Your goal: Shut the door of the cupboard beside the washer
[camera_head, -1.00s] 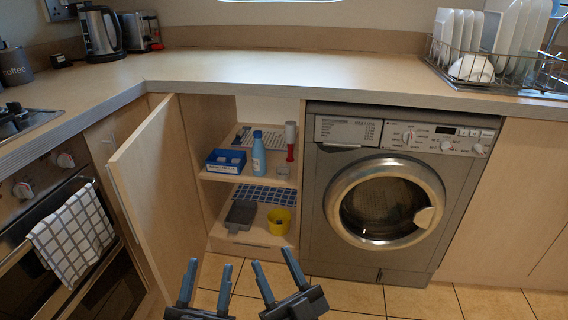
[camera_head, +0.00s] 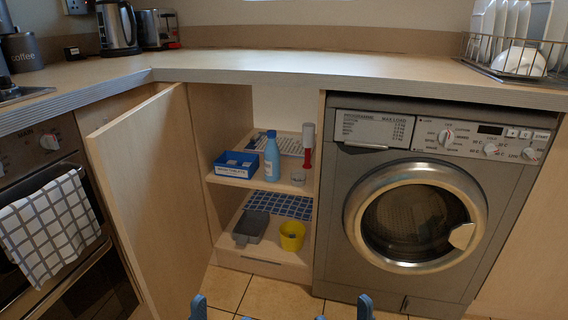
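The cupboard door (camera_head: 150,190) is a pale wood panel, standing open to the left of the cupboard. The cupboard (camera_head: 207,130) is beside the washer (camera_head: 336,230), and its shelves show. My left gripper (camera_head: 198,309) and my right gripper (camera_head: 344,312) show only as blue fingertips at the bottom edge, in front of the cupboard and below it in the picture. Neither touches the door. Most of both grippers is cut off, so how their fingers are set is hard to judge.
A blue box (camera_head: 236,165), blue bottle (camera_head: 272,156) and red-and-white item (camera_head: 307,147) stand on the upper shelf. A grey tray (camera_head: 250,227) and yellow cup (camera_head: 292,236) are below. The oven (camera_head: 50,150) with a checked towel (camera_head: 50,235) is left of the door. Tiled floor (camera_head: 255,295) is clear ahead.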

